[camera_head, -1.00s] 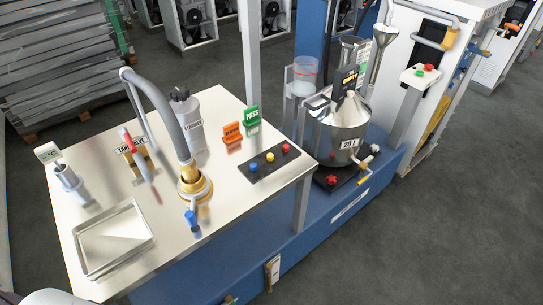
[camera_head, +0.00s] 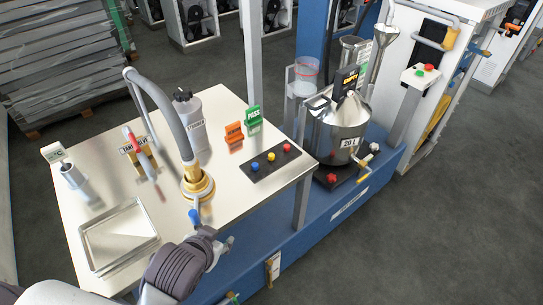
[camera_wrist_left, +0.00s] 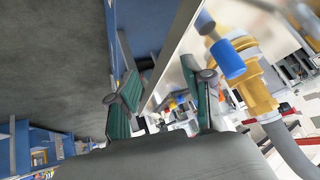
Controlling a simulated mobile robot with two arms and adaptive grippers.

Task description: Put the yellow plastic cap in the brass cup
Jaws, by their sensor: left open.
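A small yellow cap (camera_head: 271,157) sits between a blue and a red one on the black strip (camera_head: 262,167) near the table's right edge. A round brass cup-like fitting (camera_head: 198,184) stands on the table under the grey hose; its inside is hard to see. It also shows large at the right of the left wrist view (camera_wrist_left: 258,85), with a blue handle (camera_wrist_left: 228,60) beside it. My left gripper (camera_head: 222,244) is at the table's front edge, in front of the brass cup and apart from it. In the left wrist view its green-padded fingers (camera_wrist_left: 163,106) are spread and empty. My right gripper is out of view.
The grey hose (camera_head: 160,100) arches above the brass cup. A metal tray (camera_head: 120,238) lies at the front left. A grey bottle (camera_head: 189,120) and orange and green signs (camera_head: 253,117) stand behind. A steel 20 L vessel (camera_head: 336,128) stands beyond the table's right end.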

